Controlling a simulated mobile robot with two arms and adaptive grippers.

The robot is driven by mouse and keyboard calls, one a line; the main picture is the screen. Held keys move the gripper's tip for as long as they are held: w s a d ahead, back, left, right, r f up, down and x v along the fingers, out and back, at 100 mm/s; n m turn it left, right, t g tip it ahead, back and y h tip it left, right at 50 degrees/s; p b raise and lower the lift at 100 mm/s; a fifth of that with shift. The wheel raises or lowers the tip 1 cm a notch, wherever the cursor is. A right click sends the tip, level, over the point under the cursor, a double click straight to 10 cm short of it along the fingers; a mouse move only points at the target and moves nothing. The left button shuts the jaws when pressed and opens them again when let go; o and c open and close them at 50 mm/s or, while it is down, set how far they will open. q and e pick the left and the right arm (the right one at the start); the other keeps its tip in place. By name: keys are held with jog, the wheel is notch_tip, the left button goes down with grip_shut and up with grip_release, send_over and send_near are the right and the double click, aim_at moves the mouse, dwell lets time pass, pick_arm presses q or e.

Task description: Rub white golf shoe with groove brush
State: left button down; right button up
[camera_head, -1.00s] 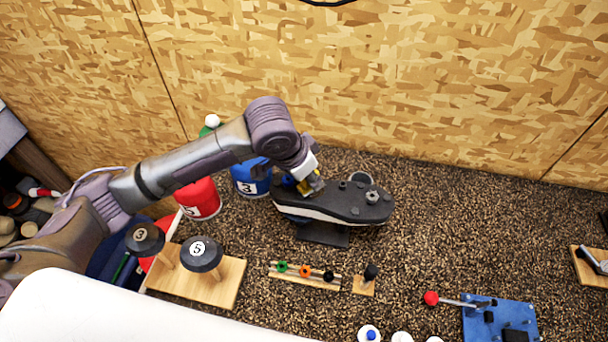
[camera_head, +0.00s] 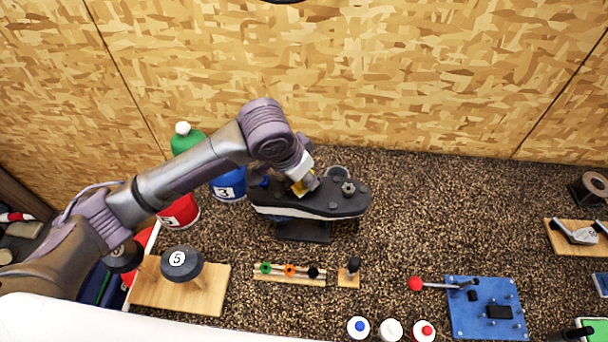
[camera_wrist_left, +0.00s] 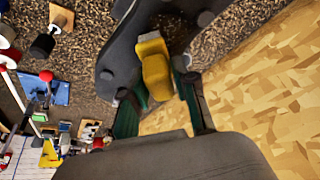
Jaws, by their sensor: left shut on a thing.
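The golf shoe (camera_head: 335,199) lies upside down on a dark stand (camera_head: 303,231), its black studded sole facing up and a white band along its side. My left gripper (camera_head: 304,184) is over the middle of the sole, shut on a yellow groove brush (camera_head: 298,189). The brush also shows between the fingers in the left wrist view (camera_wrist_left: 155,68), with the dark sole (camera_wrist_left: 121,55) around its far end. It looks close against the sole; exact contact is hidden. My right gripper is not in view.
Blue (camera_head: 229,186), red (camera_head: 180,212) and green (camera_head: 187,138) containers stand left of the shoe. A wooden base (camera_head: 205,296) with a black number 5 knob, a small peg rack (camera_head: 290,280) and a blue board (camera_head: 487,315) lie in front. The wooden wall rises behind.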

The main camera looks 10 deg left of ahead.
pick_arm(q)
jog(key=shift+s+a+f, duration=0.1)
jog(key=shift+a+f, duration=0.05)
jog(key=shift+a, duration=1.3)
jog(key=shift+a+f, duration=0.15)
jog(key=shift+a, duration=1.25)
jog(key=shift+r, duration=3.05)
notch_tip(320, 180, up, 3)
